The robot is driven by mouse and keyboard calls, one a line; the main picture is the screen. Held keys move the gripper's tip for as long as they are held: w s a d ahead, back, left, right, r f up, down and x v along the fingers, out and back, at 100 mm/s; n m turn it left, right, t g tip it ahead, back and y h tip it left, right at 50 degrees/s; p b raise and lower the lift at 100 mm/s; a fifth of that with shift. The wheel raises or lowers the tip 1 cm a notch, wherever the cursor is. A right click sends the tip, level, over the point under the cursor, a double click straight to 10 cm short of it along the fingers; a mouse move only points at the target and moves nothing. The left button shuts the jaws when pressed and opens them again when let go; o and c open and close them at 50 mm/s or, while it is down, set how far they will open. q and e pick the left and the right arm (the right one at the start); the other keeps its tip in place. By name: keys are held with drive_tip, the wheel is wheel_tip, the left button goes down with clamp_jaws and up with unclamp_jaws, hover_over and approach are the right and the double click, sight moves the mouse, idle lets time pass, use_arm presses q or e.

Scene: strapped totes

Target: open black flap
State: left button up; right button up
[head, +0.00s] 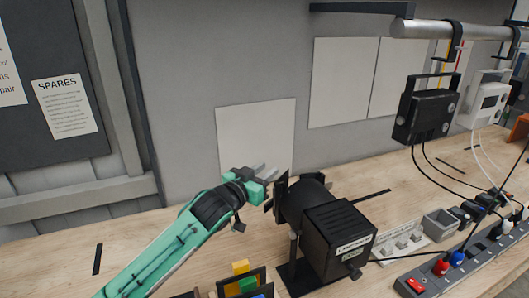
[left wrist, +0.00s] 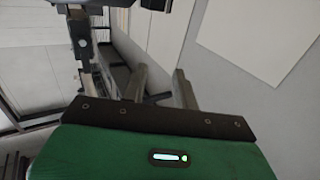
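A black lamp-like device (head: 340,236) with a label on its rear box stands on the bench on a dark base. At its front left end a thin black flap (head: 281,192) stands out from the round body. My left gripper (head: 265,171) is just left of and above this flap, between it and the wall. In the left wrist view its two grey fingers (left wrist: 160,72) are apart with nothing between them. Dark parts (left wrist: 85,30) show at the upper left there; I cannot tell which part of the device they are. I cannot tell whether a finger touches the flap. My right gripper is not in view.
A black box (head: 425,115) hangs from a rail (head: 460,30) with cables below. Coloured blocks (head: 241,267) sit at the front.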

use_arm(q)
wheel_tip(320, 180, up, 8)
drive_tip(key=b, duration=0.1)
